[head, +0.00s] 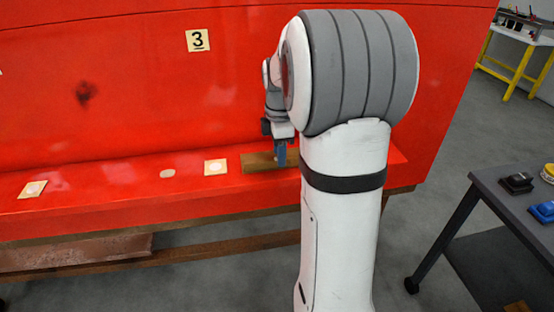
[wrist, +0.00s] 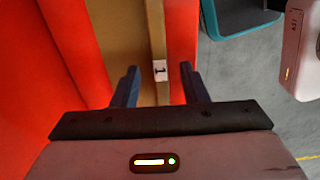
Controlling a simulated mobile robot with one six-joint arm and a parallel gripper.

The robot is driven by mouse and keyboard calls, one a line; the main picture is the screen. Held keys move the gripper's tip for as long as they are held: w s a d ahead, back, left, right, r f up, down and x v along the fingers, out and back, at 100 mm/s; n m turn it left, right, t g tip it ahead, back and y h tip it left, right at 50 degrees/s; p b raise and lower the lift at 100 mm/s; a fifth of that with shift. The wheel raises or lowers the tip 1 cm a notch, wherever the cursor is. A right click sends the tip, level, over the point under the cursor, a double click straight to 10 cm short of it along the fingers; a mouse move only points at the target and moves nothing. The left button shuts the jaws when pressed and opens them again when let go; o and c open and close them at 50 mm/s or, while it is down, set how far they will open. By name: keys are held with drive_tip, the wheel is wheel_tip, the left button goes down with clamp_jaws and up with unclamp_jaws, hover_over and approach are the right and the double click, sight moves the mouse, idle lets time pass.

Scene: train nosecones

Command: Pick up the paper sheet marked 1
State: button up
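The small white paper sheet marked 1 (wrist: 160,70) shows in the wrist view, on the narrow edge of a tan wooden block (wrist: 118,40). In the head view the wooden block (head: 256,163) sits on the red ledge, and I cannot make out the sheet there. My gripper (wrist: 160,84) has its two dark fingers apart, one on each side of the sheet in the picture, with nothing held. In the head view my gripper (head: 280,155) is at the block, partly hidden by my arm. I cannot tell whether the fingers touch the block.
The red body (head: 120,70) rises behind the ledge and carries a sheet marked 3 (head: 198,40). Pale square pieces (head: 215,167) and (head: 33,189) lie on the ledge to the left. A dark cart (head: 500,192) with small items stands at the right. Grey floor lies between.

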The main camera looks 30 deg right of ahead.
drive_tip(key=shift+f, duration=0.6)
drive_tip(key=shift+c, duration=0.6)
clamp_jaws()
